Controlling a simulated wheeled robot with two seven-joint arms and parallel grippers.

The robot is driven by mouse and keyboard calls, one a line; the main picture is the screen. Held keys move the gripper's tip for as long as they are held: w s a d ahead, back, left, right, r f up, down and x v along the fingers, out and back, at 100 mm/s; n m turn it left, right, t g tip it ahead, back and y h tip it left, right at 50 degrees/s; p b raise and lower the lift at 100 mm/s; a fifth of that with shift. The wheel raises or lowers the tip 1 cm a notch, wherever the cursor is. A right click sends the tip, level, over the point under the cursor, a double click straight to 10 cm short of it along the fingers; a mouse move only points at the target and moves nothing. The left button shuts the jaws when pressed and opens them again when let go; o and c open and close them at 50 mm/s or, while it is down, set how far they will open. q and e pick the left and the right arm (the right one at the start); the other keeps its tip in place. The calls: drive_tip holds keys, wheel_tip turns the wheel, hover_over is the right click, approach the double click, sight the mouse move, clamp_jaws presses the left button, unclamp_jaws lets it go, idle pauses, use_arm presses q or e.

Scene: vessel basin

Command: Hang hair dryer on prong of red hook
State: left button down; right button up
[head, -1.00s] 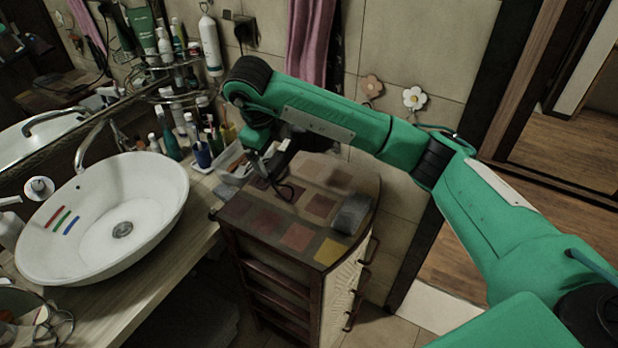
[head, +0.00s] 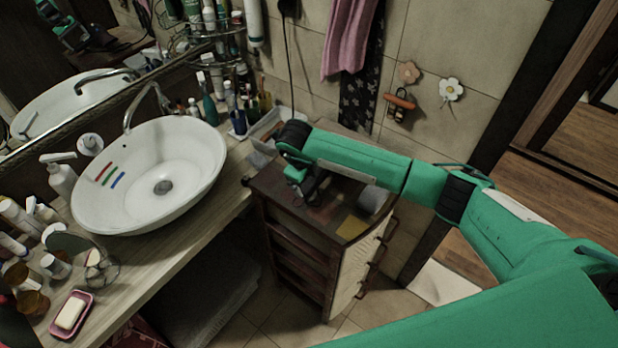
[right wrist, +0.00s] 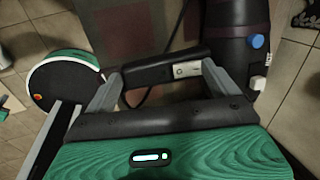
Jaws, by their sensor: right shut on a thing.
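The hair dryer (right wrist: 237,35) is black, with a blue button on its thick body, in the right wrist view. Its dark handle (right wrist: 150,72) lies between the two fingers of my right gripper (right wrist: 160,85), which is shut on it. In the head view my right gripper (head: 303,187) is over the small cabinet top, mostly hidden by its own arm, so the dryer is hard to make out there. The red hook (head: 409,72) looks like the reddish flower on the tiled wall, up and right of the gripper. My left gripper is out of view.
The wooden cabinet (head: 292,228) has a grey item (head: 373,200) on top. The sink (head: 150,208) and crowded counter are at left. A white flower hook (head: 451,90), an orange-handled item (head: 400,101) and a pink towel (head: 350,35) are on the wall.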

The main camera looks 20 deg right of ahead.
wheel_tip(320, 180, down, 2)
drive_tip(key=shift+p, duration=0.3)
drive_tip(key=shift+f, duration=0.2)
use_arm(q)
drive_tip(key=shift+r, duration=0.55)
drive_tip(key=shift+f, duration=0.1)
use_arm(e)
drive_tip(key=shift+f, duration=0.1)
drive_tip(key=shift+f+b, duration=0.15)
drive_tip(key=shift+b, duration=0.15)
drive_tip(key=o, duration=1)
